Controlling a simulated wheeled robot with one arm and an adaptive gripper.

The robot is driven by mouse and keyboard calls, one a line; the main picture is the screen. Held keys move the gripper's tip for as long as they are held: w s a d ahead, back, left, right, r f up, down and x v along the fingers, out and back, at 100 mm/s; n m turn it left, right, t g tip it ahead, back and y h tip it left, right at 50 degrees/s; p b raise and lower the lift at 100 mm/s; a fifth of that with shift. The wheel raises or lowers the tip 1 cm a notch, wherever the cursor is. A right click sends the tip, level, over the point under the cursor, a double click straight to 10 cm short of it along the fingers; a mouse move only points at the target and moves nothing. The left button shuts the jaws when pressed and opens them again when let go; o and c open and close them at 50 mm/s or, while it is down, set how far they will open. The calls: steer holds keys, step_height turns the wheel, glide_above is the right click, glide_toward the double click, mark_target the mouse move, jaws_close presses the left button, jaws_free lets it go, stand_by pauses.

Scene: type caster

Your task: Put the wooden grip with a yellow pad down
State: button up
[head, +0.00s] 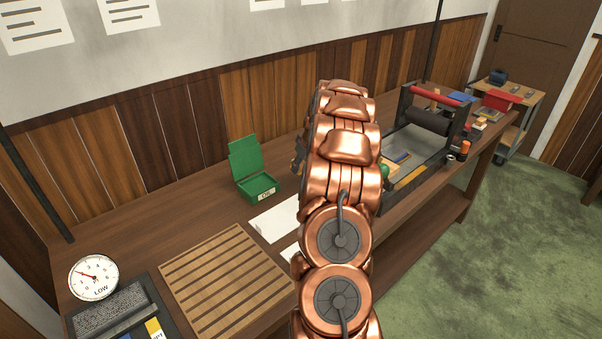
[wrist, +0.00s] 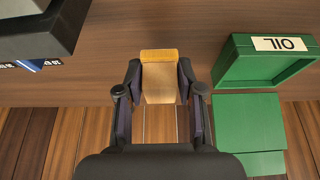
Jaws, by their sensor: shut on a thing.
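My gripper (wrist: 159,90) is shut on the wooden grip (wrist: 160,84) in the wrist view, one finger on each side of it. The grip is a pale wooden block with a yellow pad (wrist: 159,56) across its far end. The brown table top shows beyond the pad, and I cannot tell whether the pad touches it. In the head view my copper arm hides the gripper and the grip.
An open green box (head: 257,187) labelled OIL stands left of my arm; it also shows in the wrist view (wrist: 232,62). A slatted wooden rack (head: 228,280), a dial gauge (head: 93,277) and a roller press (head: 428,120) share the table. Bare table lies left of the green box.

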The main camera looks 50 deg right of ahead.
mark_target(301, 172)
step_height(301, 172, down, 3)
steer(key=shift+a+f+p, duration=0.1)
steer(key=shift+p, duration=0.5)
steer(key=shift+f, duration=0.15)
steer(key=shift+f+b, duration=0.15)
steer(key=shift+b, duration=0.15)
steer(key=o, duration=1.1)
steer(key=shift+r+p, duration=0.3)
steer(key=shift+p, duration=0.05)
steer(key=b+v, duration=0.4)
steer(key=v, duration=0.8)
